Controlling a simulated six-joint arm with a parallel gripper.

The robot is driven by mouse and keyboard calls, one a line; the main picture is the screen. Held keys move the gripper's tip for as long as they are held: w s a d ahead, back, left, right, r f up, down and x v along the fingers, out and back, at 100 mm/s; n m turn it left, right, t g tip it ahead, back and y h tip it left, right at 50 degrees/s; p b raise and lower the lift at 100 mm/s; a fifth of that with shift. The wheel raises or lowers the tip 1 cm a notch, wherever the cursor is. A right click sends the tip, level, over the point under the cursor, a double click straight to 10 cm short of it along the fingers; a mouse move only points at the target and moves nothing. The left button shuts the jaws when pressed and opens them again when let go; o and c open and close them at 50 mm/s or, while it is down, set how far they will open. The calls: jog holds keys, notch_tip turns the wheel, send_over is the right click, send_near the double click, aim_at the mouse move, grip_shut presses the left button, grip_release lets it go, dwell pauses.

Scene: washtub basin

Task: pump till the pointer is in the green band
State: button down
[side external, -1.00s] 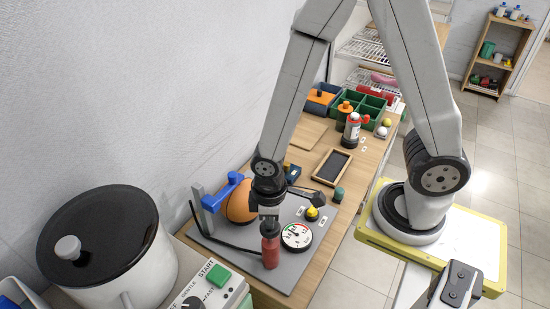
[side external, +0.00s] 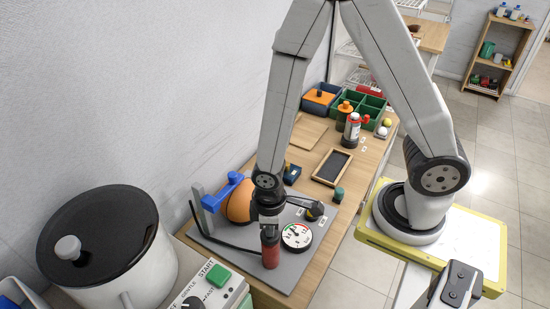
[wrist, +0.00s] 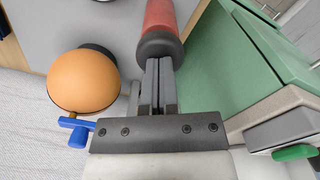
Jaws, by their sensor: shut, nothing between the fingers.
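The pump is a red cylinder (side external: 271,256) with a dark top (side external: 270,237), upright on a grey board (side external: 300,272). My gripper (side external: 269,226) is shut and empty, pointing down right at the pump's top. In the wrist view the closed fingers (wrist: 158,80) end at the dark cap of the red pump (wrist: 160,22); they seem to touch it. The round white gauge (side external: 297,237) lies just right of the pump. Its face has a green part at the upper left and red at the edge; the pointer is too small to read.
An orange ball (side external: 238,204) with a blue part (side external: 222,188) sits behind the pump; both show in the wrist view. A dark knob (side external: 314,210) stands behind the gauge. A white pot (side external: 110,255) and a START-button panel (side external: 210,285) are at the left front.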

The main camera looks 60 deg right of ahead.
jog(key=shift+r, duration=3.45)
notch_tip(320, 180, up, 4)
jog(key=shift+r, duration=0.1)
jog(key=shift+d, duration=0.1)
jog(key=w+d+r+m+t, duration=0.1)
jog(key=w+d+m+t, duration=0.1)
jog(key=d+m, duration=0.4)
jog(key=w+d, duration=0.1)
jog(key=d, duration=0.1)
jog(key=shift+d+r+t, duration=0.15)
jog(key=shift+d+t, duration=0.15)
jog(key=shift+d, duration=0.1)
jog(key=shift+w, duration=0.1)
